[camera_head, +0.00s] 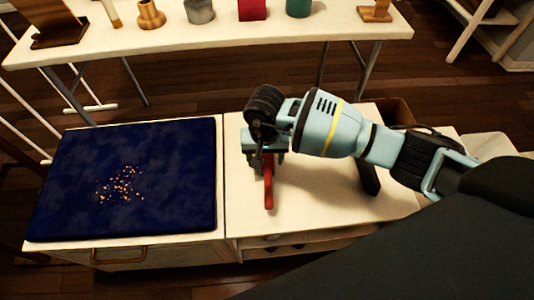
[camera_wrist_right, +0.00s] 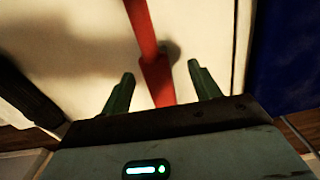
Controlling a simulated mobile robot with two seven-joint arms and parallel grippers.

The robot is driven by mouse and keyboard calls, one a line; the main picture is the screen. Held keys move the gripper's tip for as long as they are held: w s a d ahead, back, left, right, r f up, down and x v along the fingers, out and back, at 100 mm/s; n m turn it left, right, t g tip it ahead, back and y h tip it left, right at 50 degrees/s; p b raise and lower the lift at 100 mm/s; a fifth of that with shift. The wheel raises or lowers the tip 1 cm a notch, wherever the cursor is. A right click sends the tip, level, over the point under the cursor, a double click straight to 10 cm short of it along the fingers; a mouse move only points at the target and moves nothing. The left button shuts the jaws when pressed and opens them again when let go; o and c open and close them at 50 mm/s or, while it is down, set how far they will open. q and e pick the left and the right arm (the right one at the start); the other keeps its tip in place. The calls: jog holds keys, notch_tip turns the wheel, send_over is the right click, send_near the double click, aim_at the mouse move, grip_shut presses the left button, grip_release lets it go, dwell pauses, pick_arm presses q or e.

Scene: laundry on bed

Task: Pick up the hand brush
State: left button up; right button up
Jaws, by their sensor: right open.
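The hand brush shows as a red handle (camera_head: 268,190) on the white cabinet top, just right of the blue pad. Its far part is hidden under my right gripper (camera_head: 264,152) in the head view. In the right wrist view the red handle (camera_wrist_right: 146,35) runs down between the two green fingers of the right gripper (camera_wrist_right: 160,75). The fingers are open, with a gap on either side of the handle. I cannot tell how high the fingers are above the cabinet top. My left gripper is not in view.
A dark blue pad (camera_head: 130,205) with scattered orange crumbs lies to the left. A dark object (camera_head: 369,178) is on the cabinet top (camera_head: 320,205) below my right arm. A long white table (camera_head: 215,42) with vases and small items stands behind. The cabinet's front right is clear.

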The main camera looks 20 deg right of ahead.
aim_at(267, 164)
jog(key=f, duration=0.3)
jog(key=f+b, duration=0.1)
jog(key=shift+s+d+f, duration=0.15)
jog(key=shift+d+f, duration=0.05)
jog(key=shift+d, duration=0.1)
jog(key=shift+f, duration=0.4)
jog(key=shift+r, duration=0.1)
jog(key=shift+c, duration=0.3)
jog(key=c, duration=1.1)
jog(key=shift+r, duration=0.1)
